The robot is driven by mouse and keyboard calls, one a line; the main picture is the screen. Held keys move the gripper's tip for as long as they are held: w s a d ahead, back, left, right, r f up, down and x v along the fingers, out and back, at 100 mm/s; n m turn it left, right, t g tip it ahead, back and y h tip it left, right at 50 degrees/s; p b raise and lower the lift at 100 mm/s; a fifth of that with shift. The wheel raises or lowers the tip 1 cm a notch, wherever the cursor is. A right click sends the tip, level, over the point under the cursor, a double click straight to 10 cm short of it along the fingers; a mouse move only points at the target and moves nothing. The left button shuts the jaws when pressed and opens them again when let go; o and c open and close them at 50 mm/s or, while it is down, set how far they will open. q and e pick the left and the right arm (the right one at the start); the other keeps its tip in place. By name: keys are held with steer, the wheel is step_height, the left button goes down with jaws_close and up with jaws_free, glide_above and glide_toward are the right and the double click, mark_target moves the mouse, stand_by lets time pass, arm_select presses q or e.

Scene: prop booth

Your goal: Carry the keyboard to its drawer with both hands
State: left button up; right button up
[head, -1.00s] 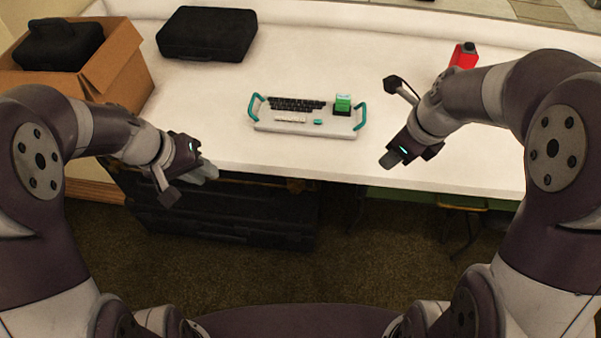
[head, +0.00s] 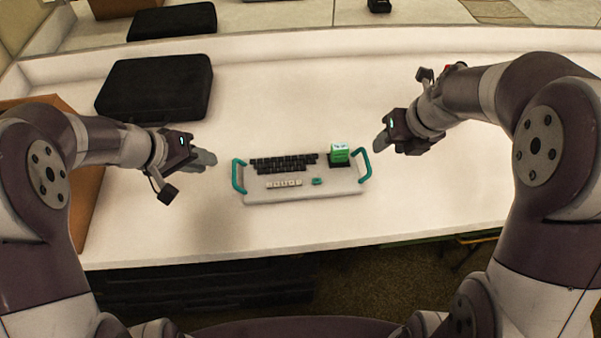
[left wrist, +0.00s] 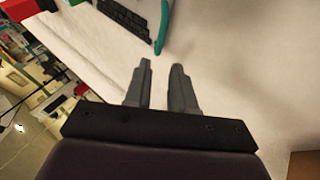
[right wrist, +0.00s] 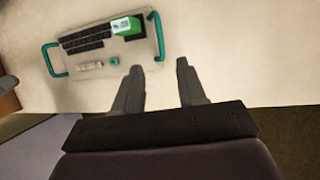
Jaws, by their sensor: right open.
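The keyboard (head: 335,186) is a pale board with black keys and a teal handle at each end, lying flat on the white table. A green block (head: 339,154) sits at its far right corner. My left gripper (head: 212,158) is open and empty, left of the left handle (head: 238,177) and apart from it. The left wrist view shows a teal handle (left wrist: 163,28) beyond my fingertips. My right gripper (head: 381,144) is open and empty, a little right of the right handle (head: 366,163). The right wrist view shows the whole keyboard (right wrist: 130,48). I cannot make out a drawer.
A black case (head: 155,88) lies on the table at the back left. A cardboard box (head: 88,203) stands at the left, partly behind my left arm. The white table (head: 290,110) is clear behind the keyboard; its front edge is close before it.

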mark_target(235, 167)
arm_select(q)
steer(key=x, duration=1.1)
steer(key=shift+d, duration=0.15)
arm_select(e)
steer(key=x, duration=1.1)
steer(key=shift+f, duration=0.1)
arm_select(q)
jaws_close()
arm_select(e)
steer(key=c, duration=0.5)
jaws_close()
arm_select(q)
steer(key=shift+r, duration=0.1)
